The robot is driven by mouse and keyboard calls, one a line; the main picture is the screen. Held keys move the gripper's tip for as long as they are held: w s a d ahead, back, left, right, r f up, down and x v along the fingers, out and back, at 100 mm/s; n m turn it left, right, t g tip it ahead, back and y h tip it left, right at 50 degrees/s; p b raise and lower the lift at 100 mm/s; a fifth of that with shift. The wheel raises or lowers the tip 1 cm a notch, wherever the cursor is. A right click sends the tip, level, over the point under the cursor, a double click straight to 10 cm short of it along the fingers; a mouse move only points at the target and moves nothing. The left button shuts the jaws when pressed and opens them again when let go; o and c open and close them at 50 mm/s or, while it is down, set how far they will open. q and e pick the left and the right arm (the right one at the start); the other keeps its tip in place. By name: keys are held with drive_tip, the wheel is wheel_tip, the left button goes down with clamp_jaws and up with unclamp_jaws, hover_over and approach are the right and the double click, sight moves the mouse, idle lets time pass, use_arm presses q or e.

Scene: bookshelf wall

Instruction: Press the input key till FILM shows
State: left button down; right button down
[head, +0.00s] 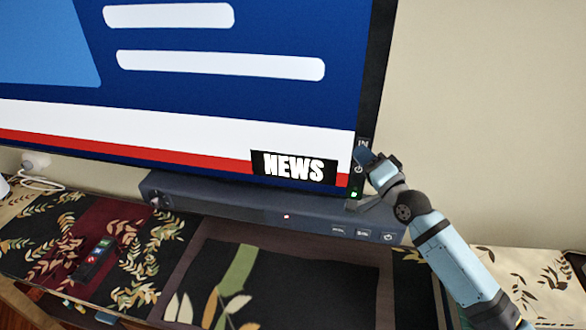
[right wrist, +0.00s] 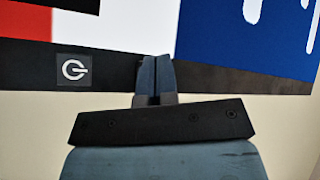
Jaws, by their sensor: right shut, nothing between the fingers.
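The television (head: 230,100) shows a blue picture with a red and white band and the word NEWS (head: 294,167). On its right bezel an "IN" marking (head: 363,143) shows just above my right gripper (head: 367,157). That gripper is shut and empty, with its tips at the bezel; I cannot tell whether they touch. In the right wrist view the closed fingertips (right wrist: 154,62) lie over the dark bezel and hide what is behind them. The power key (right wrist: 74,69) is to their left. The input key's face is mostly hidden. My left gripper is not in view.
A green light (head: 354,194) glows below the power mark. A dark soundbar (head: 250,205) with several buttons stands under the screen. A remote (head: 95,258) lies on the patterned runner at the left. The wall at the right is bare.

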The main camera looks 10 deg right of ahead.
drive_tip(key=shift+w, duration=0.1)
drive_tip(key=shift+w+d, duration=0.2)
drive_tip(key=shift+w, duration=0.15)
drive_tip(key=shift+w+d, duration=0.1)
drive_tip(key=shift+w, duration=0.1)
idle(0.7)
drive_tip(key=shift+s, duration=0.15)
drive_tip(key=shift+s+a+p, duration=0.3)
drive_tip(key=shift+s+a, duration=0.05)
drive_tip(key=shift+s, duration=0.15)
drive_tip(key=s+a+p, duration=0.1)
drive_tip(key=s+p, duration=0.1)
drive_tip(key=s, duration=0.1)
drive_tip(key=s+a+p, duration=0.1)
drive_tip(key=s, duration=0.1)
drive_tip(key=shift+s+a, duration=0.2)
drive_tip(key=shift+a, duration=0.1)
